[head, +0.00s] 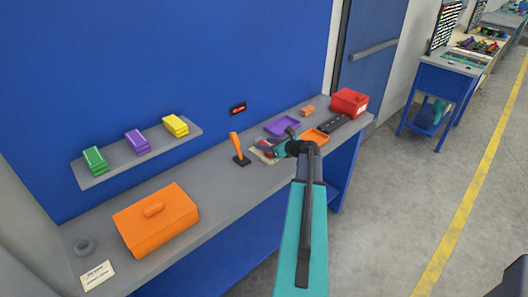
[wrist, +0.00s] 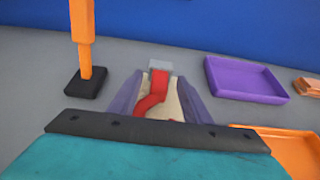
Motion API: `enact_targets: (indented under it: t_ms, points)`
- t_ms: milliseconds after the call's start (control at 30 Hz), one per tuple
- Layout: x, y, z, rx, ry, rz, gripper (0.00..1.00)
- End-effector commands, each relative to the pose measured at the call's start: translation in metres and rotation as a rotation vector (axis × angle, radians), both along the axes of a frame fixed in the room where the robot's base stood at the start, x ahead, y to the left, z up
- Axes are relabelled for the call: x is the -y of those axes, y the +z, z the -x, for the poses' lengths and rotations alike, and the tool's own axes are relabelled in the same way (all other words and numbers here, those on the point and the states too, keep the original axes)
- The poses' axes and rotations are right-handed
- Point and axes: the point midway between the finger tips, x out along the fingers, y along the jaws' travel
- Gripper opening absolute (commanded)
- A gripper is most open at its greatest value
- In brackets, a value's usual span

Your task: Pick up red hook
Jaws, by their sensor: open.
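The red hook (wrist: 157,88) lies on a beige pad (wrist: 174,103) on the workbench, with a small grey block (wrist: 160,66) at its far end. In the wrist view, my gripper (wrist: 163,82) is open, with one purple-grey finger on each side of the hook. I cannot tell whether either finger touches it. The near end of the hook is hidden behind the dark gripper bar. In the head view, my gripper (head: 272,150) is low over the bench, and the hook (head: 265,149) shows only as a small red patch beside it.
An orange post on a black base (head: 238,150) stands left of the hook. A purple tray (head: 283,126) and an orange tray (head: 315,136) lie to the right, with a red box (head: 349,102) beyond. An orange box (head: 155,222) sits at the near left.

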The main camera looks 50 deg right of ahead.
Motion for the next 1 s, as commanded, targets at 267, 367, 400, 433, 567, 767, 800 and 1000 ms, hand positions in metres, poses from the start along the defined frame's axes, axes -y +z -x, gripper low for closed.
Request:
enact_targets:
  t_ms: [267,367,400,433,567,767,800,1000]
  points:
    - [0.002,-0.009,-0.024,0.0,0.001,-0.001,0.44]
    - [0.002,-0.01,-0.026,0.0,0.0,-0.001,0.44]
    - [0.002,-0.011,-0.026,0.0,-0.001,-0.001,0.44]
    - [0.002,-0.011,-0.026,0.0,-0.001,-0.001,0.44]
    - [0.002,-0.011,-0.025,0.0,-0.001,-0.001,0.44]
    - [0.002,-0.011,-0.025,0.0,-0.001,-0.001,0.44]
    - [0.002,-0.011,-0.025,0.0,-0.001,-0.001,0.44]
    - [0.003,-0.011,-0.025,0.0,-0.001,-0.001,0.25]
